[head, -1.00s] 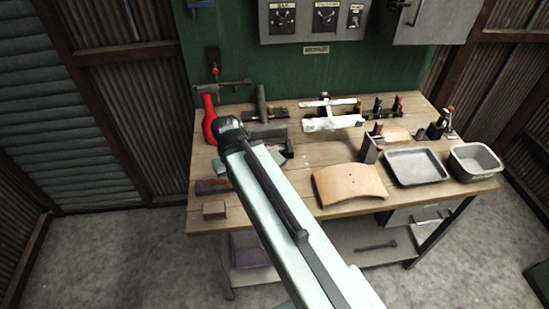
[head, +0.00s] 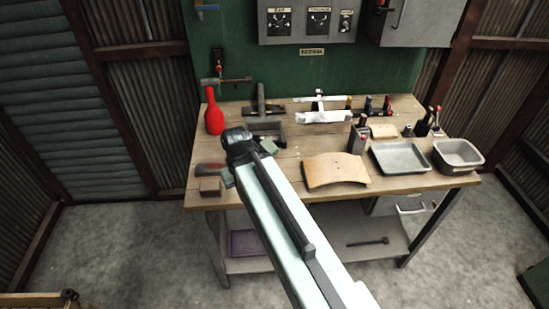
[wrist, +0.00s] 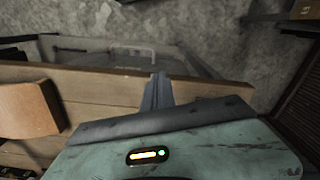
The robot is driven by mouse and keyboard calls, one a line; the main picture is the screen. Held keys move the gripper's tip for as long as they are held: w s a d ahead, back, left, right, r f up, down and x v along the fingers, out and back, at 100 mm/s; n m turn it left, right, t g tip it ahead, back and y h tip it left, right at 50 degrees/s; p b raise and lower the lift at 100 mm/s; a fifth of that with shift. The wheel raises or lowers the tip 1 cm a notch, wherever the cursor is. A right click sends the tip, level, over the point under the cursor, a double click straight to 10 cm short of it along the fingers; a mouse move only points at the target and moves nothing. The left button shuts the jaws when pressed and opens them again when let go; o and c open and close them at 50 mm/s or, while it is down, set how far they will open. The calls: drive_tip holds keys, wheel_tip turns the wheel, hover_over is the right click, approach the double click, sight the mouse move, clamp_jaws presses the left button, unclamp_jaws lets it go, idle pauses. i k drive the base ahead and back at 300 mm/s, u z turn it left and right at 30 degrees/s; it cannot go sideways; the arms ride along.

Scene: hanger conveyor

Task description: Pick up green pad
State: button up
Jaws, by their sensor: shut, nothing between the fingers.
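A small greenish piece (head: 270,146) lies on the workbench just right of my arm's dark end in the head view. Another greenish bit (head: 228,178) shows left of my arm, beside a small brown block. Either may be the green pad; my arm covers part of the bench between them, and I cannot tell which. My gripper (wrist: 158,92) shows in the wrist view, shut and empty, near the bench's wooden front edge (wrist: 105,82). No green pad is clear in the wrist view. My gripper's fingers are not clear in the head view.
A curved tan board (head: 335,170), a grey tray (head: 400,158) and a deeper grey bin (head: 458,155) stand on the right. A red bottle (head: 214,118) stands at the back left. The brown block (head: 209,187) is near the front left. Open concrete floor lies before the bench.

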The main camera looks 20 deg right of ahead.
sight(266, 145)
drive_tip(key=u, duration=0.4)
drive_tip(key=k, duration=1.2)
drive_tip(key=u, duration=1)
drive_tip(key=i, duration=1.95)
drive_tip(key=z, duration=1)
drive_tip(key=i, duration=1.1)
drive_tip(key=z, duration=0.7)
drive_tip(key=k, duration=0.9)
drive_tip(key=z, duration=0.2)
drive_tip(key=i, duration=0.9)
drive_tip(key=u, duration=0.05)
